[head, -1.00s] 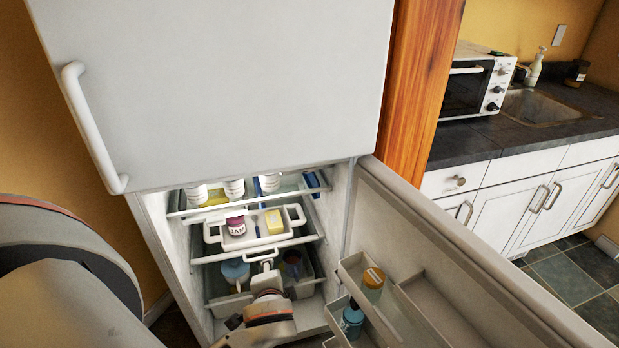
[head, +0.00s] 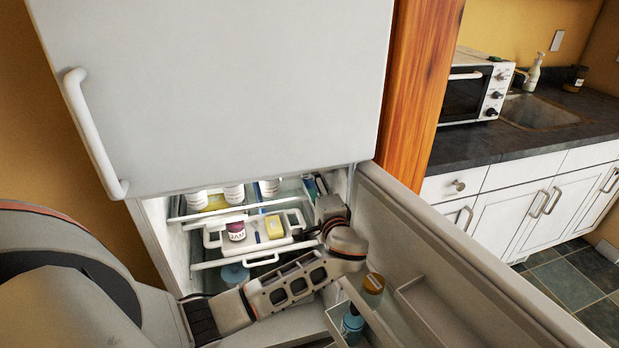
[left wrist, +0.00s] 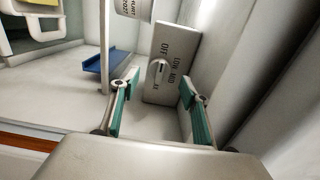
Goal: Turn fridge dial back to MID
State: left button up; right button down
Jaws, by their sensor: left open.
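The fridge dial (left wrist: 158,70) is a small light knob on a grey plate (left wrist: 176,45) printed OFF, LOW, MID and a partly hidden label. The plate stands on the fridge's inner wall in the left wrist view. The knob's exact setting is too small to tell. My left gripper (left wrist: 159,80) is open, its green-padded fingers on either side of the line to the dial, with nothing between them. Whether the tips touch the plate is unclear. In the head view my left gripper (head: 330,207) reaches into the fridge's right side, its fingers and the dial hidden. My right gripper is out of view.
The open fridge door (head: 450,255) with bins stands close right of my left arm. The closed upper door (head: 230,90) hangs above. A white tray (head: 213,238) holds a jam jar (head: 236,230). A blue object (left wrist: 105,62) lies left of the fingers.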

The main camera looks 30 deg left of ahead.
aim_at(309, 177)
pick_arm(q)
jog(key=shift+x, duration=1.95)
jog(key=c, duration=1.1)
